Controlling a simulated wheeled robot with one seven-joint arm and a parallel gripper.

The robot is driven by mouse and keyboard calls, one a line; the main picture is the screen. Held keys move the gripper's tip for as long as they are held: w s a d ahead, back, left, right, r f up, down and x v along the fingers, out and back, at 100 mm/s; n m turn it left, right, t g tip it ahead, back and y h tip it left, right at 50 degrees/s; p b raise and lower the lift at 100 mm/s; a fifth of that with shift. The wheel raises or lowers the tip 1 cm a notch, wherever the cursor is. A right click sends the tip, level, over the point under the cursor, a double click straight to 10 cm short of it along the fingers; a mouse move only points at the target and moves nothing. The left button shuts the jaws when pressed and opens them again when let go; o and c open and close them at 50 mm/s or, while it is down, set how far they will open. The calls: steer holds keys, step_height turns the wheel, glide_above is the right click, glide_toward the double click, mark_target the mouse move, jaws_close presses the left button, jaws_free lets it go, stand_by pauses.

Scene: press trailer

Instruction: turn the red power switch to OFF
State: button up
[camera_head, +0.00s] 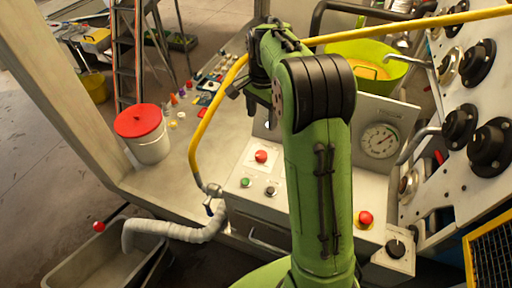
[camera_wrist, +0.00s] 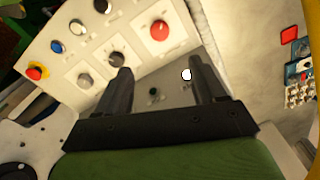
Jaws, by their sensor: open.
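A round red knob (camera_wrist: 159,30) sits on a white plate of the control panel in the wrist view, just beyond and between my fingertips. A red knob on a white plate (camera_head: 261,156) also shows in the head view, left of my forearm. No label can be read, so I cannot tell its setting or confirm that it is the power switch. My gripper (camera_wrist: 160,70) is open and empty, its two black fingers apart and not visibly touching the knob. In the head view my arm hides part of the panel.
A second red knob with yellow around it (camera_head: 365,218) sits right of my forearm. A yellow hose (camera_head: 196,140) curves at left. A red-lidded bucket (camera_head: 141,122) stands farther left.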

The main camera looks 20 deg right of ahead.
mark_target(261, 154)
step_height(261, 154, down, 16)
steer(key=shift+f, duration=0.1)
steer(key=c, duration=1.1)
steer(key=shift+o, duration=0.2)
